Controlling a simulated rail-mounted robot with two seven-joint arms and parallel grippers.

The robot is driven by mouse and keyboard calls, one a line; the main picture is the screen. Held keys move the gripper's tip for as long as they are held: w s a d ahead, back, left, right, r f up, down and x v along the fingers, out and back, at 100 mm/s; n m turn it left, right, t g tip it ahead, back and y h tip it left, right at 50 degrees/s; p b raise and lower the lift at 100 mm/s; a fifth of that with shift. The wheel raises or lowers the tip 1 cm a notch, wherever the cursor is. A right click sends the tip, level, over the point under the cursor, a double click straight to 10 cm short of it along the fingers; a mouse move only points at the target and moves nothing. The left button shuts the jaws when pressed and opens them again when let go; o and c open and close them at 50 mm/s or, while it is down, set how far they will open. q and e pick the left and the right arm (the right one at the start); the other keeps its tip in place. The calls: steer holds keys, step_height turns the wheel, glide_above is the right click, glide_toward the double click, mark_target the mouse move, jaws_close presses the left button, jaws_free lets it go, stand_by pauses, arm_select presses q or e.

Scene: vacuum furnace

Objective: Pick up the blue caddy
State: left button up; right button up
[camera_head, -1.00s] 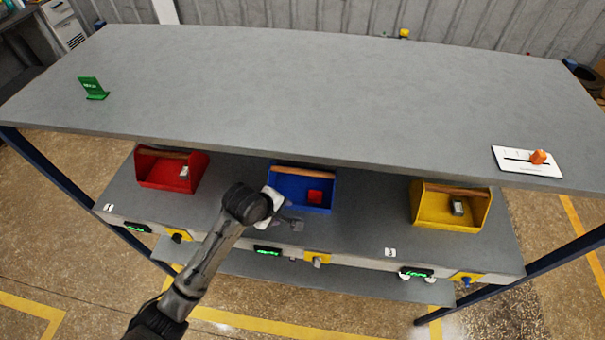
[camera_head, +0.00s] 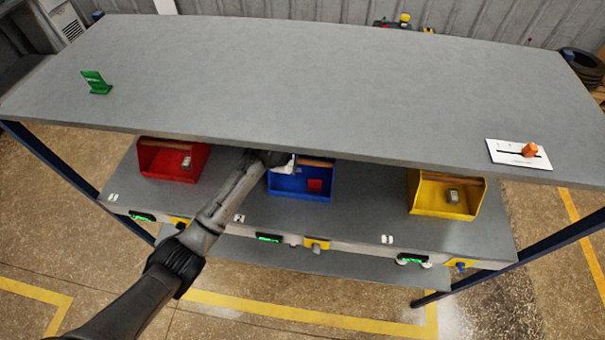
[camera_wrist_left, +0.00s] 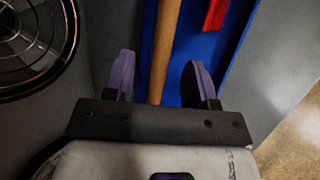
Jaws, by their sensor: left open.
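The blue caddy (camera_head: 302,187) stands on the middle shelf, between a red and a yellow caddy. It has a wooden bar handle and a red block (camera_head: 315,185) inside. My left arm reaches to its left end, and the left gripper is mostly hidden there by the arm and the upper shelf edge. In the left wrist view the left gripper (camera_wrist_left: 158,80) is open, its two purple-padded fingers on either side of the wooden handle (camera_wrist_left: 164,50). Blue caddy walls (camera_wrist_left: 212,55) show beyond. I cannot tell whether the fingers touch the handle. My right gripper is not in view.
The red caddy (camera_head: 150,160) and yellow caddy (camera_head: 425,200) each hold a grey block. The upper shelf (camera_head: 300,80) overhangs closely; a green sign (camera_head: 96,82) and an orange-knobbed slider plate (camera_head: 505,156) sit on it. A round grille (camera_wrist_left: 30,40) shows in the wrist view.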

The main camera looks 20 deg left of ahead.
mark_target(301, 161)
arm_select(q)
steer(key=shift+d+x, duration=0.1)
steer(key=shift+x, duration=1.25)
steer(key=shift+d+x, duration=0.15)
steer(key=shift+x, duration=1.25)
jaws_close()
